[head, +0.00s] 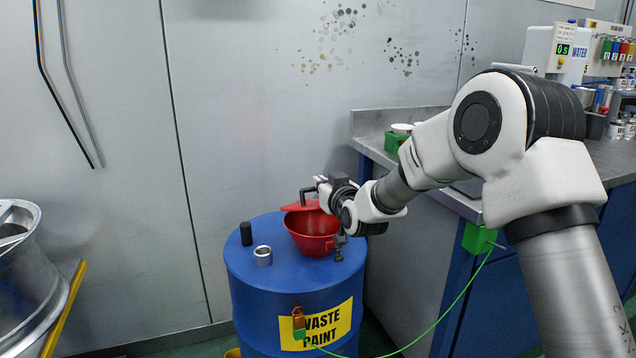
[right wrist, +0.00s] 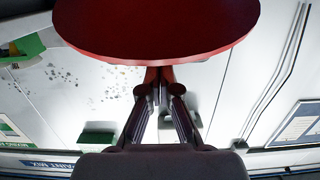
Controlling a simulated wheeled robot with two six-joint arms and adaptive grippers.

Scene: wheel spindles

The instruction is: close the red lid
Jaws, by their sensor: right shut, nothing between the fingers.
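The red lid (head: 298,207) sits at the top of a red funnel (head: 312,240) on the blue drum. The lid is raised at a tilt, and the funnel's mouth shows below it. My right gripper (head: 308,193) is shut and empty, at the lid's upper side. In the right wrist view the lid (right wrist: 157,25) fills the top as a wide red disc. The shut fingertips (right wrist: 158,78) are just below its edge there, in front of a narrow red part. I cannot tell whether they touch the lid. My left gripper is not in view.
On the blue drum (head: 257,293) stand a black cylinder (head: 246,234) and a metal ring (head: 263,256), left of the funnel. A workbench (head: 420,175) stands right, a metal wheel (head: 28,270) left.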

